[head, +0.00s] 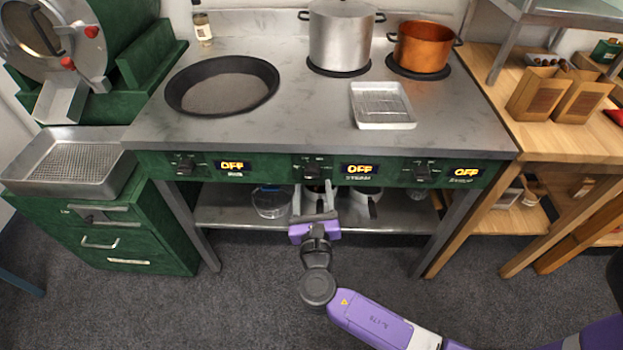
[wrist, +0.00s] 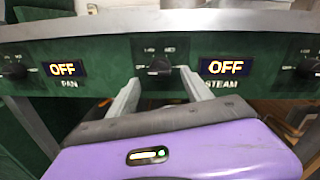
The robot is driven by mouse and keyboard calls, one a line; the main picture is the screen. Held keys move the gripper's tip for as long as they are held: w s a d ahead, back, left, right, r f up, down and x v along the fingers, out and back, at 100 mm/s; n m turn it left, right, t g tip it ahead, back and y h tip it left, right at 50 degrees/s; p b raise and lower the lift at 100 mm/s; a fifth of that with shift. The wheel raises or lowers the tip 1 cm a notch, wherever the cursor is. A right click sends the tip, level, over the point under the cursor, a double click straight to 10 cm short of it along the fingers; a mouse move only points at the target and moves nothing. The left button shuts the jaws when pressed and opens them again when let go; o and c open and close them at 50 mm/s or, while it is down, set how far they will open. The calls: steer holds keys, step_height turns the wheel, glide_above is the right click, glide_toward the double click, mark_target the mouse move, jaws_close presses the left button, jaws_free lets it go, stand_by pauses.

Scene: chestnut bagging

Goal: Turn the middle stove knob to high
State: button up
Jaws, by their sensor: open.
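The middle stove knob (head: 311,173) is a dark knob on the green front panel, left of a lit display (head: 359,169) that reads OFF above the word STEAM. In the wrist view the knob (wrist: 159,66) sits at the upper centre, and the STEAM display (wrist: 226,67) is to its right. My gripper (head: 312,190) is open, just below and in front of the knob. In the wrist view its two pale fingers (wrist: 158,92) point toward the panel, one to each side below the knob. Nothing is between them, and they appear apart from the knob.
The left knob (head: 186,164) and right knob (head: 423,173) flank it, with displays reading OFF. A steel pot (head: 341,35), a copper pot (head: 424,47), a dark pan (head: 222,85) and a white tray (head: 382,105) stand on the stovetop. A shelf (head: 236,206) is below.

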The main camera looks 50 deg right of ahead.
mark_target(313, 178)
steer(key=shift+x, duration=2.35)
jaws_close()
